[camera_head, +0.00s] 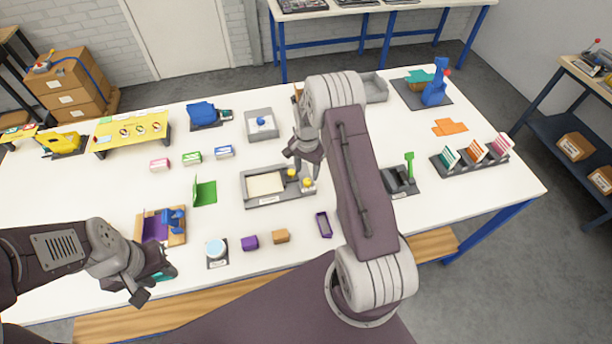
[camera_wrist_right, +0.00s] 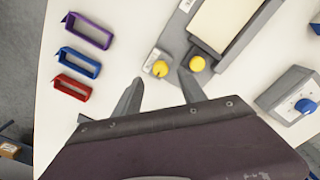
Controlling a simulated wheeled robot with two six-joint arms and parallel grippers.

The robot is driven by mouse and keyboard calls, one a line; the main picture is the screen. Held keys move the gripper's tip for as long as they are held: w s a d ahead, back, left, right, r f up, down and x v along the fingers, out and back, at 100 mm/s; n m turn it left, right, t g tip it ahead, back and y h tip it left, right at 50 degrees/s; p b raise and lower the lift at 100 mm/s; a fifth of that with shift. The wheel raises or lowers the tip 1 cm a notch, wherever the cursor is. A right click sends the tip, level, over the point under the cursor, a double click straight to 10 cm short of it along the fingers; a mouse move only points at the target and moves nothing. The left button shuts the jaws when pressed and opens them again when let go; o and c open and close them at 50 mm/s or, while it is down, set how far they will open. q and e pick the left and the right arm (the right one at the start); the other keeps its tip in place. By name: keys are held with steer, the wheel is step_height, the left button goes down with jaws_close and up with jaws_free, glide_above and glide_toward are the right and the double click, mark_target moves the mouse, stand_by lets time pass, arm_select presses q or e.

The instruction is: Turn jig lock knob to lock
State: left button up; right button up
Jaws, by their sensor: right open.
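The grey jig (camera_head: 250,201) holds a cream panel (camera_head: 265,184) in the middle of the table. Two round yellow knobs sit at its right end, one at the back (camera_head: 292,172) and one further right (camera_head: 307,182). In the right wrist view one yellow knob (camera_wrist_right: 160,68) lies just beyond the gap between my fingertips. The other yellow knob (camera_wrist_right: 197,64) lies just right of the right fingertip. My right gripper (camera_wrist_right: 159,77) is open and empty above the jig's end; contact is not visible. My left gripper (camera_head: 155,285) appears open, near a teal item (camera_head: 161,275) at the front left.
A grey box with a blue knob (camera_head: 261,122) stands behind the jig. Purple (camera_wrist_right: 87,31), blue (camera_wrist_right: 77,62) and red (camera_wrist_right: 72,88) frames lie left in the wrist view.

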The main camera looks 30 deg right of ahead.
mark_target(307, 181)
step_height(307, 181, down, 5)
steer(key=shift+w+d+r+p, duration=0.15)
steer(key=shift+p, duration=0.5)
steer(key=shift+f, duration=0.4)
jaws_close()
